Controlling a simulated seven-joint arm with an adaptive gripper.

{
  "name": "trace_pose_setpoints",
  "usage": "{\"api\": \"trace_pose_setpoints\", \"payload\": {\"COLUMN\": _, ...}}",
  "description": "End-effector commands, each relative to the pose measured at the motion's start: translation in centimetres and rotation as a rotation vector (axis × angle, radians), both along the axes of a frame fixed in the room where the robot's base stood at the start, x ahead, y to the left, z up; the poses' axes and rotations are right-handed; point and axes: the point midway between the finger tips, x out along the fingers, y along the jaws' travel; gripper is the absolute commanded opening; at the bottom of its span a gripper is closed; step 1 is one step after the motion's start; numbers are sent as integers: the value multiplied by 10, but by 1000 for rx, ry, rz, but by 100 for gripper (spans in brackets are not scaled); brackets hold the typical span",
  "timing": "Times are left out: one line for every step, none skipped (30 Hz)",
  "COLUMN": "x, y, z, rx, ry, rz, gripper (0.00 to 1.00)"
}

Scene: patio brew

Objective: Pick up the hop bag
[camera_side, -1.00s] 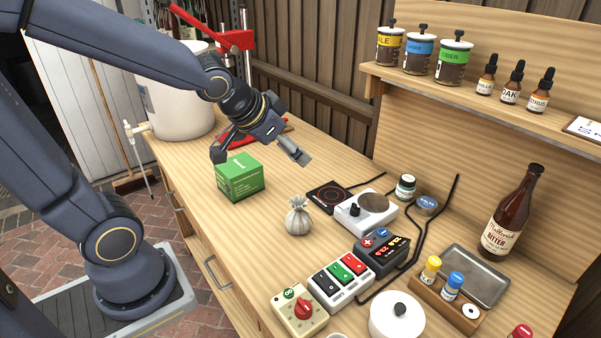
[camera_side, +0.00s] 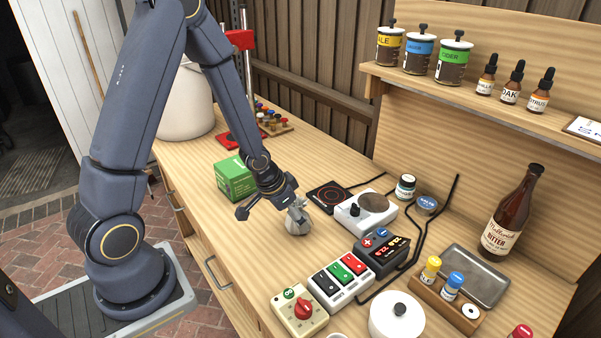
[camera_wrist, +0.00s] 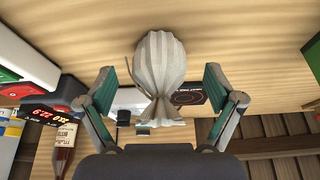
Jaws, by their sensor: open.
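The hop bag (camera_side: 298,225) is a small pale cloth sack with a gathered neck, standing on the wooden bench in the side view. In the wrist view the hop bag (camera_wrist: 159,68) lies between my two fingers, its gathered neck toward the palm. My gripper (camera_side: 271,213) reaches down to the bag from the upper left. In the wrist view my gripper (camera_wrist: 160,92) is open, with a gap on each side of the bag. One finger partly hides the bag's top in the side view.
A green box (camera_side: 235,179) stands left of the bag. A white switch box (camera_side: 342,284) stands in front. Bare bench (camera_side: 251,247) lies left of the bag.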

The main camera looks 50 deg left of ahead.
Motion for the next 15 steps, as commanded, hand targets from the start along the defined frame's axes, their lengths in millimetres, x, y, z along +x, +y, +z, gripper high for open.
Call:
{"api": "trace_pose_setpoints", "payload": {"x": 2, "y": -1, "z": -9, "rx": 1, "ry": 5, "rz": -3, "gripper": 91}}
{"api": "trace_pose_setpoints", "payload": {"x": 4, "y": -1, "z": -13, "rx": 0, "ry": 5, "rz": -2, "gripper": 91}}
{"api": "trace_pose_setpoints", "payload": {"x": 6, "y": -1, "z": -18, "rx": 0, "ry": 3, "rz": -2, "gripper": 91}}
{"api": "trace_pose_setpoints", "payload": {"x": 8, "y": -1, "z": -21, "rx": 1, "ry": 4, "rz": -2, "gripper": 91}}
{"api": "trace_pose_setpoints", "payload": {"x": 9, "y": -1, "z": -23, "rx": 1, "ry": 3, "rz": -2, "gripper": 91}}
{"api": "trace_pose_setpoints", "payload": {"x": 10, "y": -1, "z": -26, "rx": 1, "ry": 2, "rz": -3, "gripper": 91}}
{"api": "trace_pose_setpoints", "payload": {"x": 10, "y": -1, "z": -27, "rx": 1, "ry": 2, "rz": -2, "gripper": 91}}
{"api": "trace_pose_setpoints", "payload": {"x": 11, "y": -1, "z": -27, "rx": 1, "ry": 1, "rz": -2, "gripper": 91}}
{"api": "trace_pose_setpoints", "payload": {"x": 11, "y": -1, "z": -28, "rx": 2, "ry": 0, "rz": -1, "gripper": 91}}
{"api": "trace_pose_setpoints", "payload": {"x": 11, "y": 0, "z": -27, "rx": 2, "ry": 0, "rz": -1, "gripper": 91}}
{"api": "trace_pose_setpoints", "payload": {"x": 11, "y": 0, "z": -27, "rx": 2, "ry": 0, "rz": -1, "gripper": 91}}
{"api": "trace_pose_setpoints", "payload": {"x": 11, "y": 0, "z": -27, "rx": 2, "ry": 0, "rz": -1, "gripper": 91}}
{"api": "trace_pose_setpoints", "payload": {"x": 11, "y": 0, "z": -27, "rx": 1, "ry": 0, "rz": -1, "gripper": 91}}
{"api": "trace_pose_setpoints", "payload": {"x": 11, "y": 0, "z": -27, "rx": 1, "ry": 0, "rz": -1, "gripper": 91}}
{"api": "trace_pose_setpoints", "payload": {"x": 11, "y": 0, "z": -27, "rx": 1, "ry": 0, "rz": -1, "gripper": 87}}
